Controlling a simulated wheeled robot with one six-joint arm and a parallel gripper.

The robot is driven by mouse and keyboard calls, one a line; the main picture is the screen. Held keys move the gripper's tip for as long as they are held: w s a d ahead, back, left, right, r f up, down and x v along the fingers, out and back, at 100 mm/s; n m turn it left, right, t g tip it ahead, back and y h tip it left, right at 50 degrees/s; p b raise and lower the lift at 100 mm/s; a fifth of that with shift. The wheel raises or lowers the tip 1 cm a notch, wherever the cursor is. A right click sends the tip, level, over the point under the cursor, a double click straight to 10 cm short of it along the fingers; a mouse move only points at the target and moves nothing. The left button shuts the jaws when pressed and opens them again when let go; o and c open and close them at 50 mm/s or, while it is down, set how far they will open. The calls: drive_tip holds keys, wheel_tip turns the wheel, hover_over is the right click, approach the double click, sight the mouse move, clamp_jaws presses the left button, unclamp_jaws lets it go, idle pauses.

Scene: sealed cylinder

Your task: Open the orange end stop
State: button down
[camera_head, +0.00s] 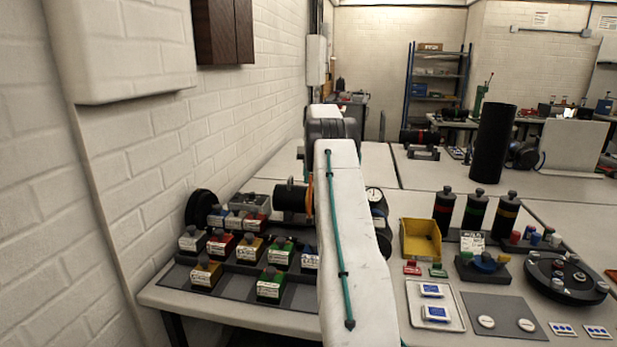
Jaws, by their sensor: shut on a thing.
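A black cylinder (291,200) lies on its side on the left table, near the wall. An orange part (309,198), which looks like the orange end stop, shows as a narrow band at the cylinder's right end. My white arm with its teal cable crosses the middle of the view and hides what lies right of this band. My gripper is hidden behind the arm, so its hold and its contact with the orange part cannot be seen.
Labelled coloured blocks (242,252) stand in rows in front of the cylinder. Right of my arm are a round dial (374,194), a yellow bin (420,239), black canisters (474,212) and a tall black cylinder (492,143). A brick wall (140,150) bounds the left.

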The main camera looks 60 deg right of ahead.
drive_tip(key=shift+s+d, duration=0.4)
drive_tip(key=shift+d, duration=0.1)
drive_tip(key=c, duration=1.4)
unclamp_jaws()
drive_tip(key=shift+o, duration=0.8)
drive_tip(key=shift+d+f, duration=0.15)
drive_tip(key=shift+d, duration=0.15)
drive_tip(key=shift+a, duration=0.25)
drive_tip(key=shift+w, duration=0.1)
drive_tip(key=shift+r, duration=0.75)
drive_tip(key=shift+s+a+r, duration=0.35)
drive_tip(key=shift+r, duration=0.3)
drive_tip(key=shift+s+a+r, duration=0.35)
drive_tip(key=shift+r, duration=0.25)
drive_tip(key=s+a+r, duration=0.1)
drive_tip(key=s+a, duration=0.8)
drive_tip(key=s, duration=0.1)
drive_tip(key=shift+s+a, duration=0.2)
drive_tip(key=shift+s, duration=0.05)
